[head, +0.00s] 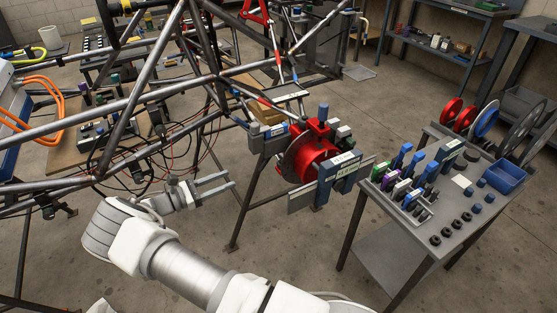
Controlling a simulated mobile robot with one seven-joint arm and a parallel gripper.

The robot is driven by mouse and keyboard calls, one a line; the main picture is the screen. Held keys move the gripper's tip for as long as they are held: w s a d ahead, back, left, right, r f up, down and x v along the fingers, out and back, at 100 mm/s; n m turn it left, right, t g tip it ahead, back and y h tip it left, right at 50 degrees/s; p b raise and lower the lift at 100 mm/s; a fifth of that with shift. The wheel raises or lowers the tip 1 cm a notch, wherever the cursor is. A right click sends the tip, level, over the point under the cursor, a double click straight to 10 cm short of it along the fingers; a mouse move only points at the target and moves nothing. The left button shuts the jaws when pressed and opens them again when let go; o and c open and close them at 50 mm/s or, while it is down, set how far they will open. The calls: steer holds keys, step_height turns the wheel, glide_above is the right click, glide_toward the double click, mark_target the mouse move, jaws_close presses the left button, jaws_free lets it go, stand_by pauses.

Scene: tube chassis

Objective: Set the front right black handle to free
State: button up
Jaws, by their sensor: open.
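My gripper (231,181) is open and empty, its two fingers pointing right, below the tube chassis (150,85) and left of a red hub assembly (312,157). The hub has a disc behind it and blue-grey blocks with white labels (340,172) at its front. No handle is clearly recognisable as the front right black one. Small dark fittings hang on the lower tubes, one of them just left of my gripper (145,190). Their shape and setting are too small to tell.
A grey cart (407,235) at the right holds coloured tools, dark round parts and a blue bin (507,176). A stand leg (241,215) is close right of my gripper. Loose cables (110,150) hang at the left.

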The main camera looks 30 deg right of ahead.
mark_target(266, 164)
steer(key=d, duration=0.5)
steer(key=d+b, duration=0.1)
steer(key=d, duration=0.5)
steer(key=w+d+b, duration=0.1)
steer(key=d, duration=0.5)
steer(key=shift+d, duration=0.1)
jaws_close()
stand_by(0.8)
